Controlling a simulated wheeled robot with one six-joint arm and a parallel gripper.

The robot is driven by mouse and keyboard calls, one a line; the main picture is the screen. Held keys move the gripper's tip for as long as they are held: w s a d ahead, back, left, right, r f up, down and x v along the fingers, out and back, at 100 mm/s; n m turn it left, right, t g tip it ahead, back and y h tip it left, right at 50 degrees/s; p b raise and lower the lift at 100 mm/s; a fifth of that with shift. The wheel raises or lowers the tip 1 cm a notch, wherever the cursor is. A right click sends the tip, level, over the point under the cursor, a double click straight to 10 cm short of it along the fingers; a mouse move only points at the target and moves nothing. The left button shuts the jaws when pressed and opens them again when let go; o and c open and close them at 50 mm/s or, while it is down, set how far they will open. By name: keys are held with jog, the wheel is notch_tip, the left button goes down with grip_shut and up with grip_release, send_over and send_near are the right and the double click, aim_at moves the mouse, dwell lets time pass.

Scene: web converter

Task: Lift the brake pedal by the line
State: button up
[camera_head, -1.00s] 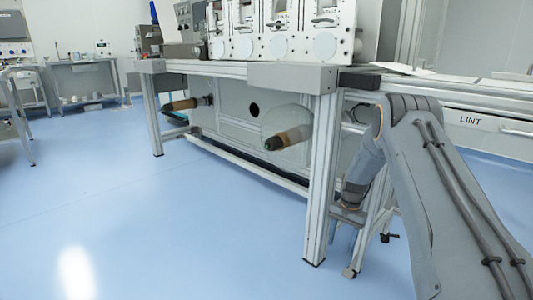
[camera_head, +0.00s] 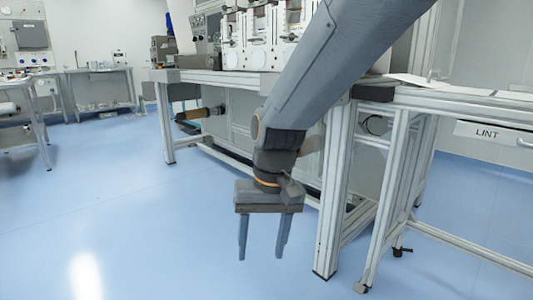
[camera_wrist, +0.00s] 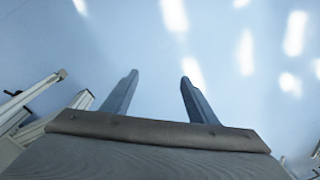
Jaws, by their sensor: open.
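My gripper (camera_head: 261,255) hangs down in front of the web line's aluminium frame (camera_head: 333,200), its two fingers pointing at the floor. It is open, with nothing between the fingers. The wrist view shows the same two fingers (camera_wrist: 159,78) apart over bare blue floor. I cannot make out a brake pedal in either current view. My arm hides part of the line's underside.
The line's bench (camera_head: 215,77) carries white machine panels (camera_head: 258,45). A roll on a shaft (camera_head: 200,113) sticks out below it. A drawer marked LINT (camera_head: 487,133) is at right. A side table (camera_head: 100,90) stands far left. The blue floor (camera_head: 110,215) at left is clear.

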jog(key=s+r+n, duration=0.2)
jog(key=s+n, duration=0.2)
jog(key=s, duration=1.4)
jog(key=d+r+m+p, duration=0.3)
jog(key=d+r+p, duration=0.7)
jog(key=r+p, duration=0.4)
jog(key=d+r+m+h+p, duration=0.1)
jog(key=d+r+m+p, duration=0.2)
jog(key=d+r+p, duration=0.7)
notch_tip(320, 180, up, 4)
jog(key=p, duration=1.3)
jog(key=shift+d+f, duration=0.15)
jog(key=shift+c, duration=0.4)
